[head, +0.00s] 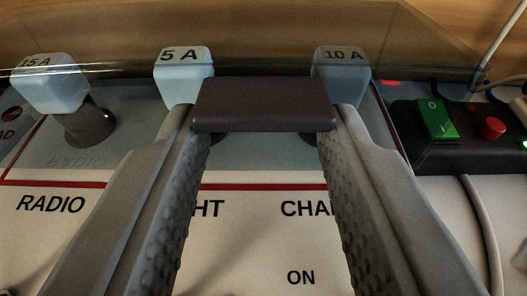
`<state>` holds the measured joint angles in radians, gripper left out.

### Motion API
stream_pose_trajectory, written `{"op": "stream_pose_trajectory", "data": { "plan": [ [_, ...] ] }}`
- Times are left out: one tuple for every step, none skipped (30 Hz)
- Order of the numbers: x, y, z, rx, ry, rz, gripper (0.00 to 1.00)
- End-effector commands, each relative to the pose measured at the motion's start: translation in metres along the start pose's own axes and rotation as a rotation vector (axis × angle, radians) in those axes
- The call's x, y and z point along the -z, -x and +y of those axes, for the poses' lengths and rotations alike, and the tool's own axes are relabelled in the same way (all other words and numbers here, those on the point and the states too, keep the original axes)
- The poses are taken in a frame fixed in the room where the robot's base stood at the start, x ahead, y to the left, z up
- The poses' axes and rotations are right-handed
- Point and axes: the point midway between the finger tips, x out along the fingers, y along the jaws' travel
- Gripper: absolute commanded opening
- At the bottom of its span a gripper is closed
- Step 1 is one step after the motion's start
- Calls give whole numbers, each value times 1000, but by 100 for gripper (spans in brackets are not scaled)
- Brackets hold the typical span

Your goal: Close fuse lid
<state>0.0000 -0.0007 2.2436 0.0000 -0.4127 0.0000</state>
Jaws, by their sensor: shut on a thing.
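The fuse lid (110,45) is a clear, see-through panel across the top of the view, above and behind the fuses. Its lower edge runs along a dark handle (264,105). My gripper (264,118) is shut on this handle, with one finger at each end of it. Behind the handle stand pale blue fuses: one marked 15 A (48,85) at the left, one marked 5 A (184,75) in the middle and one marked 10 A (342,74) at the right. My fingers and the handle hide parts of the panel and the fuse bases.
A white panel (250,260) with printed labels and a red border line lies below. At the right, a black switch box (455,150) carries a green rocker switch (437,119) and a red button (491,128). A grey cable (481,230) runs down from it.

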Motion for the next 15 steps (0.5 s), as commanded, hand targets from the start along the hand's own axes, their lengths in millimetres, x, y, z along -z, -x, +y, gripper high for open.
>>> {"op": "stream_pose_trajectory", "data": {
  "plan": [
    [-6,-2,0,0,0,-12,0],
    [-6,-2,0,0,0,-12,0],
    [-6,-2,0,0,0,-11,0],
    [-6,-2,0,0,0,-11,0],
    [-6,-2,0,0,0,-11,0],
    [-5,-2,0,0,0,-11,0],
    [-5,-2,0,0,0,-11,0],
    [-5,-2,0,0,0,-11,42],
    [-5,-2,0,0,0,-10,50],
    [-5,-2,0,0,0,-10,56],
    [-5,-2,0,0,0,-9,58],
    [-4,-2,0,0,0,-9,58],
    [-4,-2,0,0,0,-8,58],
    [-4,-2,0,0,0,-8,58],
    [-3,-2,0,0,0,-7,58]
  ]
}}
